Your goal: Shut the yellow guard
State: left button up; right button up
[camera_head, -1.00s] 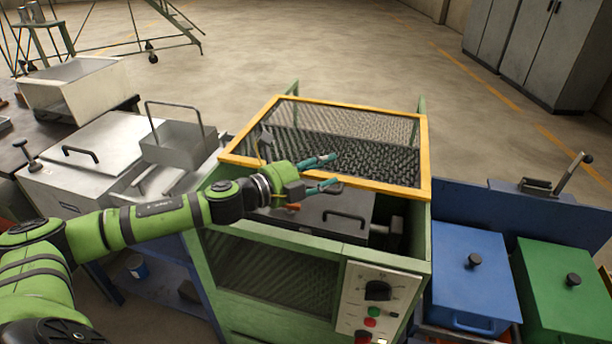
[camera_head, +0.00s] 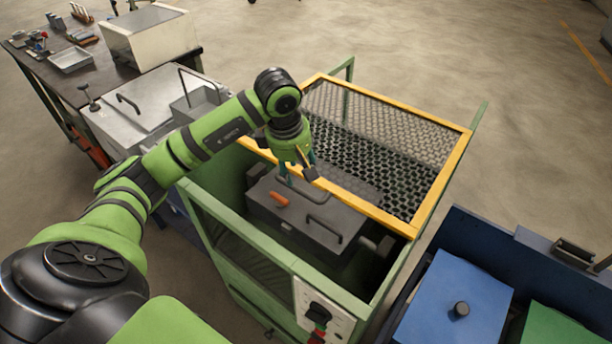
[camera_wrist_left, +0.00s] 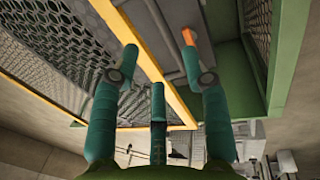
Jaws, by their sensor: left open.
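The yellow guard (camera_head: 445,183) is a yellow-framed dark mesh panel on top of the green machine housing (camera_head: 240,232). It covers the back part of the opening, and the front part is uncovered. My left gripper (camera_head: 298,180) points down at the guard's front bar, left of its middle. Its fingers are spread. In the left wrist view (camera_wrist_left: 160,60) the yellow bar (camera_wrist_left: 150,65) runs between the fingers, with mesh on the left. I cannot tell whether any finger touches it. My right gripper is not in view.
A dark grey lid (camera_head: 300,222) with a handle and a small orange piece (camera_head: 278,200) lie in the uncovered front. A control panel (camera_head: 318,310) is at the front. A blue box (camera_head: 455,300) stands right, a grey-lidded unit (camera_head: 140,115) left. Floor behind is clear.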

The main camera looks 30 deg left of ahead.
aim_at(299, 190)
pick_arm(q)
jog(key=f, duration=0.2)
jog(key=f+p, duration=0.2)
jog(key=f, duration=0.1)
jog(key=shift+w+a+f, duration=0.15)
jog(key=shift+w+f, duration=0.15)
jog(key=shift+w, duration=0.05)
jog(key=shift+w+f, duration=0.1)
jog(key=shift+f, duration=0.5)
grip_shut()
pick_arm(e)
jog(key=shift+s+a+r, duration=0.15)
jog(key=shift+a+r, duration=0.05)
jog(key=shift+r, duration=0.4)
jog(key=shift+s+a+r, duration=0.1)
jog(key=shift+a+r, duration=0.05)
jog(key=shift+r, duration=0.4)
